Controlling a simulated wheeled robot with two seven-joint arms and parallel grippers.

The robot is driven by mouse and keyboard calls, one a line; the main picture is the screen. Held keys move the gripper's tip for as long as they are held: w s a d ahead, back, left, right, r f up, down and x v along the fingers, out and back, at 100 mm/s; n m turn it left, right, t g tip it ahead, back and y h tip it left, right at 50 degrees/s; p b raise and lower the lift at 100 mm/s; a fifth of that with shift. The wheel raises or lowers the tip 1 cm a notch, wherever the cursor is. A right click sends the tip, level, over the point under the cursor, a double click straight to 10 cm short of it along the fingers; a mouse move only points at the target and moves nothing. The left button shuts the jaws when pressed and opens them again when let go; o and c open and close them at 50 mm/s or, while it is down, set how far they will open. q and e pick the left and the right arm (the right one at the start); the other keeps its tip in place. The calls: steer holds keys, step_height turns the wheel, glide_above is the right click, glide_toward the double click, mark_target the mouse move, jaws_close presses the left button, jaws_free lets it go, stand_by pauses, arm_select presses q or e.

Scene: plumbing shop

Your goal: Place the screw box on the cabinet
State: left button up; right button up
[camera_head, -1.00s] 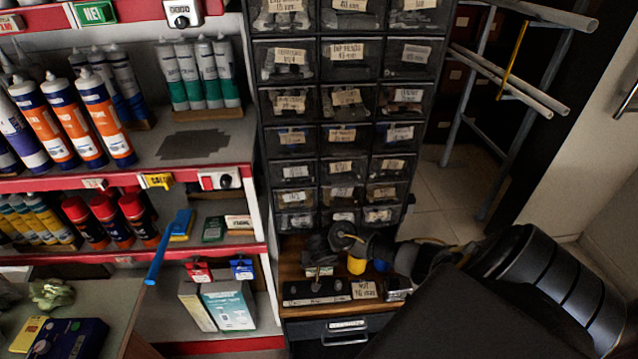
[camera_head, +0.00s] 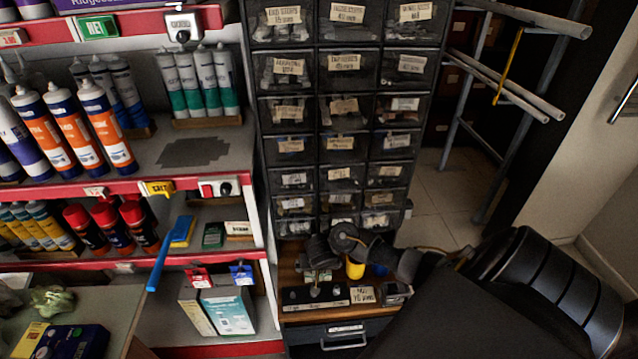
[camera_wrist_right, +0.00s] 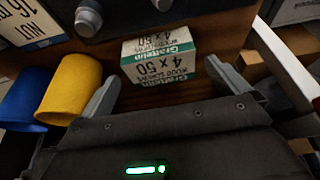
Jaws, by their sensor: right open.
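The screw box (camera_wrist_right: 160,52) is a small white and green carton printed "4 x 50" wood screws. In the right wrist view it rests on the brown wooden top of the cabinet (camera_wrist_right: 205,22), in front of my right gripper (camera_wrist_right: 165,88). The fingers are spread wide, one toward each side of the box, and no firm contact shows. In the head view my right gripper (camera_head: 318,262) hangs over the wooden cabinet top (camera_head: 290,262), below the drawer unit, and mostly hides the box. My left gripper is not in view.
A yellow cup (camera_wrist_right: 70,88) and a blue cup (camera_wrist_right: 22,98) stand close beside one finger. A black knobbed strip (camera_head: 305,296) and a nut label (camera_head: 362,295) line the cabinet's front. Small drawers (camera_head: 343,145) rise behind; a red-edged shelf (camera_head: 245,180) stands left.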

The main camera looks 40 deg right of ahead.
steer(key=p+v, duration=0.4)
steer(key=v, duration=0.4)
steer(key=shift+a+r+p, duration=0.15)
steer(key=shift+r+p, duration=0.15)
steer(key=shift+r, duration=0.05)
steer(key=shift+s, duration=0.1)
